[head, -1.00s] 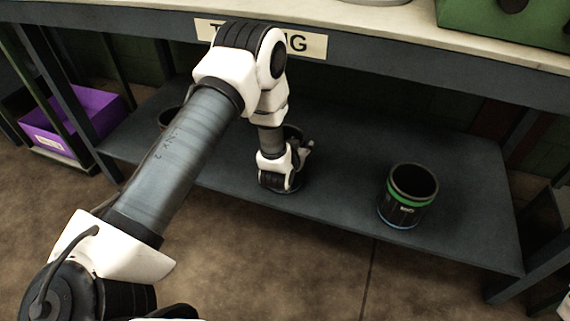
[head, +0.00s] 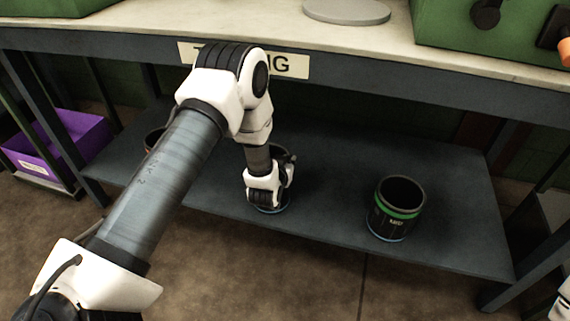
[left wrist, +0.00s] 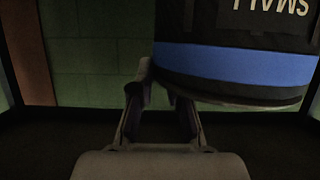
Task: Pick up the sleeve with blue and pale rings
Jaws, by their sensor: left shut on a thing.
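My left gripper (head: 270,190) reaches down to the lower shelf and is shut on a dark sleeve (head: 272,209), largely hidden behind it. A blue edge shows at the sleeve's foot. In the left wrist view, this dark sleeve (left wrist: 235,63) has a broad blue ring and upside-down pale lettering that reads SMALL. My left gripper (left wrist: 167,95) is at its rim there; one finger is partly hidden by the sleeve. I cannot make out a clear pale ring.
A black sleeve with a green ring (head: 398,210) stands upright on the right of the shelf (head: 330,225). Another dark sleeve (head: 153,141) is partly hidden behind my arm. The bench top (head: 250,22) overhangs the shelf. A purple bin (head: 75,145) stands at left.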

